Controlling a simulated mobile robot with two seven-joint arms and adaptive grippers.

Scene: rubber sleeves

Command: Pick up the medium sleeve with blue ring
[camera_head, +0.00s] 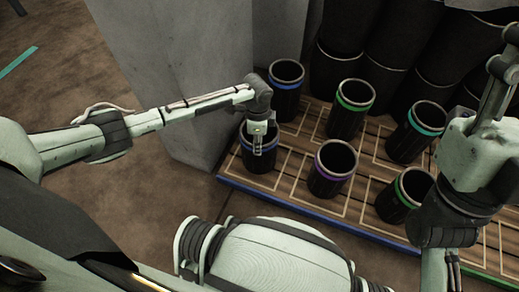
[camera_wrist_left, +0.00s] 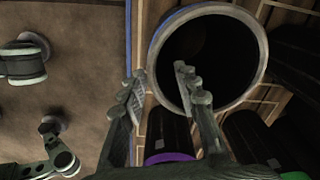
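A black sleeve with a blue ring (camera_head: 246,158) stands upright at the front left corner of the wooden platform. My left gripper (camera_head: 263,149) is over its mouth. In the left wrist view the sleeve's round rim (camera_wrist_left: 258,35) fills the upper middle. The left gripper (camera_wrist_left: 160,85) is open there, its fingers apart on either side of the near wall, one appearing outside and one over the opening. Contact cannot be told. Another blue-ringed sleeve (camera_head: 286,76) stands behind it. My right arm is at the right edge; its fingertips cannot be made out.
Sleeves with purple (camera_head: 326,182), green (camera_head: 344,121), teal (camera_head: 405,144) and another green ring (camera_head: 391,206) stand on the platform (camera_head: 293,204) in marked rectangles. The purple-ringed one is close by. Tall black cylinders (camera_head: 345,30) and a grey block (camera_head: 185,75) stand behind.

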